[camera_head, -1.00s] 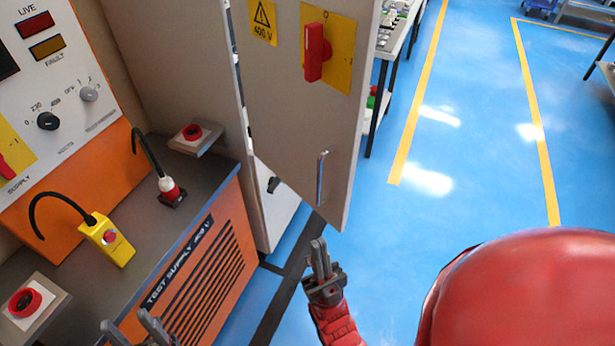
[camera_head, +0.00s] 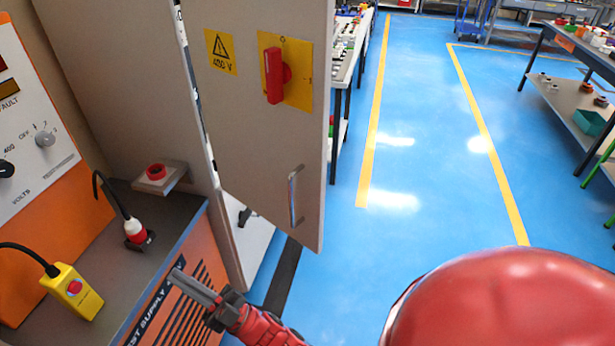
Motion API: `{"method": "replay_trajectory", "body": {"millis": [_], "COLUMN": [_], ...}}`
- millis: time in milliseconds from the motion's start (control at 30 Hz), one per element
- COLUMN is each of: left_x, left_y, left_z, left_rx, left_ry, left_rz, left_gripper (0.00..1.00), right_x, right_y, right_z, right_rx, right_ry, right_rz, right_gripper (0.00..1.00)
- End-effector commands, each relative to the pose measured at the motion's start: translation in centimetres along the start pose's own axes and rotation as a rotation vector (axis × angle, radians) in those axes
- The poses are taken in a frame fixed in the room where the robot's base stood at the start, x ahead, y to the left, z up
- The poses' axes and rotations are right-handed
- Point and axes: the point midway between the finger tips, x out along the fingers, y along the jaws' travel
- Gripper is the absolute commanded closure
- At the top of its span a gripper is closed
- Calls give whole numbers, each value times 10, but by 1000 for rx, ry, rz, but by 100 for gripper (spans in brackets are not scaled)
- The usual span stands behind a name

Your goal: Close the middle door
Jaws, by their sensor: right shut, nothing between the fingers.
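The grey door (camera_head: 245,130) stands open in the head view, swung out from the cabinet. It carries a yellow 400 V sign (camera_head: 221,52), a red rotary switch (camera_head: 274,76) on a yellow plate, and a metal bar handle (camera_head: 295,196) near its lower free edge. My right gripper (camera_head: 182,279) is shut and empty. It shows in front of the orange test supply unit, below and left of the door handle, apart from the handle in the picture. My left gripper is out of view.
The orange test supply bench (camera_head: 185,240) stands at the left, with a yellow push-button box (camera_head: 72,290), a red-and-white plug (camera_head: 136,232) and a red button (camera_head: 156,172). Benches with parts stand behind the door and at the far right. The blue floor (camera_head: 420,190) right of the door is clear.

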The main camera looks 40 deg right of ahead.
Motion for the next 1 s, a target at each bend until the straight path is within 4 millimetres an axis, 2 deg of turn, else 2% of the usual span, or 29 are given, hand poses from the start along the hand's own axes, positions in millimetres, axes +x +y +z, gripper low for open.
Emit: {"method": "replay_trajectory", "body": {"millis": [33,167,200,267,300,400,467,500,567,633,667,700,767,800,867,900,1000], "left_x": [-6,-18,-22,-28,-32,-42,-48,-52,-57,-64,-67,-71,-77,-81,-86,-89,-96], "left_y": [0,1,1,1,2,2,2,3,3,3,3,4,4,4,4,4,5], "left_z": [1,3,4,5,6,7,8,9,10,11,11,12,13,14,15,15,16], "left_rx": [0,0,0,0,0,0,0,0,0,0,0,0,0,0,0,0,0], "left_ry": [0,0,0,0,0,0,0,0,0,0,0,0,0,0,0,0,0], "left_rz": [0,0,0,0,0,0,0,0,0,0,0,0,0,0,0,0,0], "left_gripper": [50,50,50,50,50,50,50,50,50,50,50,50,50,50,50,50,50], "right_x": [7,31,38,51,58,82,97,108,122,135,138,140,138,132,116,103,63], "right_y": [-15,-52,-61,-67,-67,-49,-28,-12,16,52,68,89,118,134,155,165,177], "right_z": [16,76,98,128,145,176,184,184,178,160,149,131,100,76,40,19,-25], "right_rx": [-10,-94,-140,-224,-286,-451,-551,-613,-697,-779,-806,-831,-853,-849,-823,-794,-690], "right_ry": [-39,-212,-279,-374,-436,-574,-648,-692,-755,-820,-845,-876,-915,-937,-966,-983,-1018], "right_rz": [-46,-176,-211,-242,-250,-212,-151,-94,12,170,246,357,536,662,857,979,1253], "right_gripper": [100,100,100,100,100,100,100,100,100,100,100,100,100,100,100,100,100]}}
